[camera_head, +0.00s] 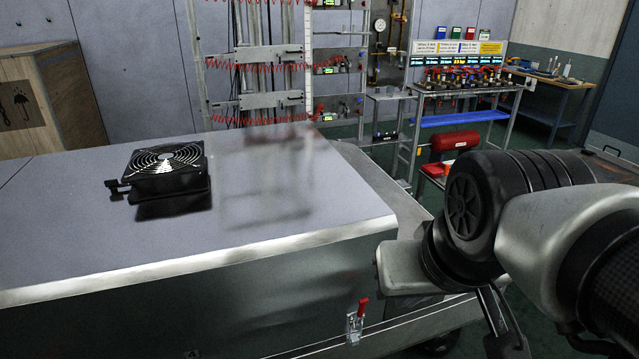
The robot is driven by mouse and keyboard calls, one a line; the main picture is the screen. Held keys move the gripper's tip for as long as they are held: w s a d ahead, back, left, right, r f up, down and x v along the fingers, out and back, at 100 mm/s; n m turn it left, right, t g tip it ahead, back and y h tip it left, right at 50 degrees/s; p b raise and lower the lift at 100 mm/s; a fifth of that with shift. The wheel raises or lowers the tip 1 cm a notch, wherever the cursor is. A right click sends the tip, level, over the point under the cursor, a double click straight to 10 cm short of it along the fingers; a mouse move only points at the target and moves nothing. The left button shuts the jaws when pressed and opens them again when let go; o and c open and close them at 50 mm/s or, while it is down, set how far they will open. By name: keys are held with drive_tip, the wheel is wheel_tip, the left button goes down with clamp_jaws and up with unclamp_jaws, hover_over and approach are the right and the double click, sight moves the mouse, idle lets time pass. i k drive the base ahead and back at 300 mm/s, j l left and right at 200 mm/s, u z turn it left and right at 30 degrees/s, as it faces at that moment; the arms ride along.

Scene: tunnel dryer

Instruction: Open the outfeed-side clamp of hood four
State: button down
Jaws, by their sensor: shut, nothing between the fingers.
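A clamp (355,327) with a red handle sits low on the front side of a large grey metal hood (250,285), near its right end. The red handle points up. The clamp's lower body is small and hard to make out. My arm comes in from the right edge. My gripper (503,335) is partly in view at the lower right, to the right of the clamp and apart from it. It is shut and empty; its lower part is cut off by the frame edge.
A black fan (167,168) sits on the hood top. A wooden crate (47,98) stands behind at left. Floor shows between the hood and racks.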

sight(358, 317)
drive_tip(key=k+u, duration=0.1)
drive_tip(key=u, duration=1.4)
drive_tip(key=k+l, duration=0.3)
drive_tip(key=k, duration=0.2)
drive_tip(key=l, duration=0.2)
drive_tip(key=j, duration=0.15)
drive_tip(key=u, duration=0.05)
